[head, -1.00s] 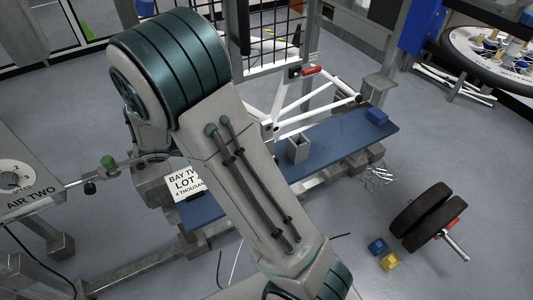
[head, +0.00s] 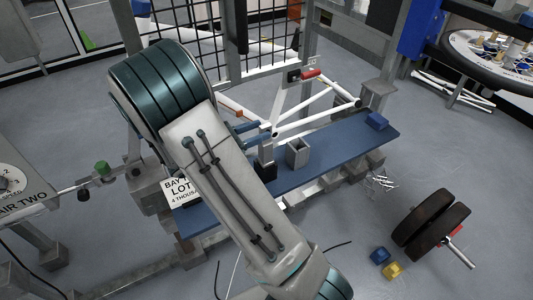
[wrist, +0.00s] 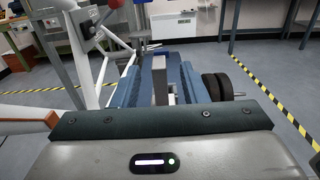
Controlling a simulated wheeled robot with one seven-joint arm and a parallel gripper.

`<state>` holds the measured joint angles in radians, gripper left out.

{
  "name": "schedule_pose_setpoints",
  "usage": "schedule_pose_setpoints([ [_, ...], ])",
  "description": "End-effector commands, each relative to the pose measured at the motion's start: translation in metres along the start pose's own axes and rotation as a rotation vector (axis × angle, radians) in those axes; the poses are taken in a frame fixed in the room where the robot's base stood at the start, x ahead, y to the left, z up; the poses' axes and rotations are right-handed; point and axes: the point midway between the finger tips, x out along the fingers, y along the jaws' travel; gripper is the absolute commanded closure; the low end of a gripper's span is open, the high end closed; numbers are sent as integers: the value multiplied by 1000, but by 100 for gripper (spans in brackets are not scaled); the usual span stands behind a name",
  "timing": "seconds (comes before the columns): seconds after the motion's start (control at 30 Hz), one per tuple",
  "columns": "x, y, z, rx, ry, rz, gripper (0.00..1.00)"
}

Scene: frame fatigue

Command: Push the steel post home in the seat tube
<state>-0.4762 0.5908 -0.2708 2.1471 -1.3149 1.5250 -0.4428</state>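The white bike frame (head: 305,108) is held over a blue bench, and its tubes also show at the left of the wrist view (wrist: 98,68). My gripper (head: 262,129) is beside the frame's left end, above the bench. Its two blue fingers stand wide apart in the wrist view (wrist: 160,88). A grey upright piece (wrist: 160,78) shows between them, with space at both sides; I cannot tell whether it is the steel post or a holder beyond. In the head view I cannot pick out the post or the seat tube's mouth for certain.
A grey open-topped square box (head: 298,153) stands on the blue bench (head: 335,146) right of my gripper. A red-handled clamp (head: 310,75) is above the frame. Dark weight plates (head: 430,222) are on the right.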

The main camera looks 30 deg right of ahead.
Motion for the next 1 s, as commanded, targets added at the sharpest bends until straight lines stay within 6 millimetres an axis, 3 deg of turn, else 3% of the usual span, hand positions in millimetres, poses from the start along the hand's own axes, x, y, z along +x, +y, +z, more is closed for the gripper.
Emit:
schedule_pose_setpoints([
  [0.3, 44, 0, 2, 0, 1, -4, 60],
  [0.6, 49, 1, 2, 0, 0, -1, 60],
  [0.77, 49, 0, 2, 0, 0, -1, 100],
  [1.0, 49, 1, 2, 0, 1, -1, 100],
])
